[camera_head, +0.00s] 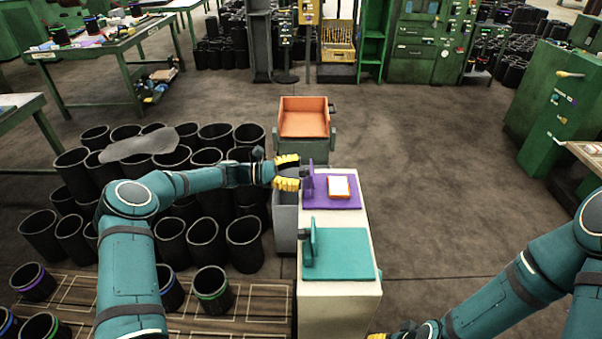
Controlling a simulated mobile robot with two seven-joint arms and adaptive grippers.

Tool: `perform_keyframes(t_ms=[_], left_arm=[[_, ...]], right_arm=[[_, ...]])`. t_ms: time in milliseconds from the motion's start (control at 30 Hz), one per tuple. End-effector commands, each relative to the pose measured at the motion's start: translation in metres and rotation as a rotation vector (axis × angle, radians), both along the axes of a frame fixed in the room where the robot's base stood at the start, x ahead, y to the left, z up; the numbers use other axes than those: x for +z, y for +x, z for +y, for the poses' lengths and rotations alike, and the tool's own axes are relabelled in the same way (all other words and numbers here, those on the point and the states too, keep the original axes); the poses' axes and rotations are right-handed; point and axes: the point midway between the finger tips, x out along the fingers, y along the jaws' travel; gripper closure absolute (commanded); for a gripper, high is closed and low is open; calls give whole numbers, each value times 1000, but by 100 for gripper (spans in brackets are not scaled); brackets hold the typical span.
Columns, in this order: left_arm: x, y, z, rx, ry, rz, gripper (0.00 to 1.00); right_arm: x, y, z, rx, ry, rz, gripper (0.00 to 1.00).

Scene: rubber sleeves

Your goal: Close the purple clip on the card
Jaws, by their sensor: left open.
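The purple clip (331,192) lies on the far part of a narrow pale bench (341,300). Its flat plate is down and its purple flap stands upright at the left edge, so the clip is open. The card (339,186), white with an orange border, lies on the purple plate. My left gripper (290,172), with yellow fingers, is open just left of the upright flap; I cannot tell whether it touches the flap. My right gripper (392,336) shows only as a bit of yellow at the bottom edge, and its fingers are mostly cut off.
A teal clip (342,254), also open with its flap upright, lies nearer on the bench. An orange bin (303,118) stands behind the bench. Many black rubber sleeves (245,240) crowd the floor on the left.

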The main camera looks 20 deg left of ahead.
Motion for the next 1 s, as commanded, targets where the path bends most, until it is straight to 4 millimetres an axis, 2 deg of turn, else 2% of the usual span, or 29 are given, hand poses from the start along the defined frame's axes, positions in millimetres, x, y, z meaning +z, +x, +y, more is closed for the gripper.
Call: perform_keyframes(t_ms=[200, 467, 500, 567, 600, 667, 1000], left_arm=[[0, 4, -13, 0, 0, 0, 42], [0, 5, -14, 0, 0, 0, 42], [0, 5, -14, 0, 0, 0, 46], [0, 5, -14, 0, 0, 0, 67], [0, 5, -14, 0, 0, 0, 81], [0, 4, -14, 0, 0, 0, 100], [1, 5, -14, -1, 9, 2, 100]], right_arm=[[-1, 0, 0, 0, 0, 1, 53], [-1, 0, 0, 0, 0, 1, 53], [-1, 0, 0, 0, 0, 1, 53], [-1, 0, 0, 0, 0, 1, 53], [-1, 0, 0, 0, 0, 1, 53], [-1, 0, 0, 0, 0, 1, 53], [1, 0, 0, 0, 0, 0, 53]])
